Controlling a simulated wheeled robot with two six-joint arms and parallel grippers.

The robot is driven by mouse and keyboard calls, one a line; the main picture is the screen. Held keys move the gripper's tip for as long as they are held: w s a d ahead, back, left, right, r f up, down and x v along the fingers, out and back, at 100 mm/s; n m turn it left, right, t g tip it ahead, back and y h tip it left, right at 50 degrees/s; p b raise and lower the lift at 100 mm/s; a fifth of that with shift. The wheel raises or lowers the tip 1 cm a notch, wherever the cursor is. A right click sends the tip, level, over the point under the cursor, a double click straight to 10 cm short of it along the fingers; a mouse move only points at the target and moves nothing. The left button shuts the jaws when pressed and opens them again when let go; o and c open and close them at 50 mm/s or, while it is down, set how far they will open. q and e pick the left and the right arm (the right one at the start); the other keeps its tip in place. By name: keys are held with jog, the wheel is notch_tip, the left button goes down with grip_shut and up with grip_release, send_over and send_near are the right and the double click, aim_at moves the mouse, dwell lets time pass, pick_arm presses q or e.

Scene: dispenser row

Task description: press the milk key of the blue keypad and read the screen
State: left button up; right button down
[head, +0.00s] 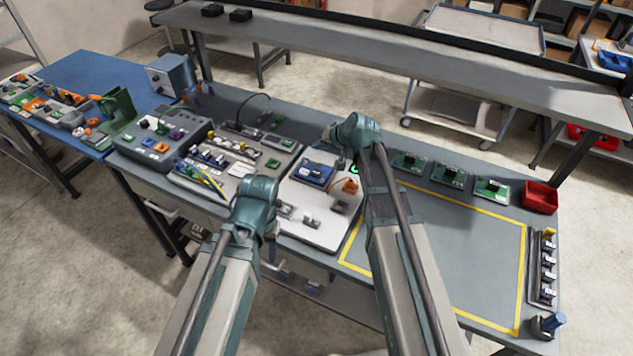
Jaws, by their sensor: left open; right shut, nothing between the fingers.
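A small blue unit (312,173) lies on a white board on the grey bench, left of my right gripper. It may be the blue keypad, but its keys and any milk label are too small to read. I cannot make out a screen or any reading. My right gripper (341,160) is shut and empty, beside the blue unit near the board's back right part. My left gripper (268,228) is open, near the bench's front edge at the white board's left side; its fingers are largely hidden by my own arm. I see no contact with the blue unit.
A grey panel (160,140) with coloured knobs stands at left, and a blue-topped table (85,68) lies beyond. Several green boards (450,176) line the back, with a red bin (540,197) at right. The yellow-outlined bench area (470,240) is clear.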

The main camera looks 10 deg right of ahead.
aim_at(318, 175)
jog(key=shift+w+a+m, duration=0.1)
jog(key=shift+a+m, duration=0.05)
jog(key=shift+m, duration=0.25)
jog(key=shift+f, duration=0.15)
notch_tip(318, 175, down, 9)
jog(key=b, duration=0.9)
dwell(1.7)
jog(key=shift+f+b, duration=0.25)
jog(key=shift+b, duration=0.15)
jog(key=shift+f+b, duration=0.45)
jog(key=shift+b, duration=0.05)
dwell(0.5)
jog(key=shift+r, duration=0.1)
jog(key=shift+r+p, duration=0.85)
jog(key=shift+p, duration=0.1)
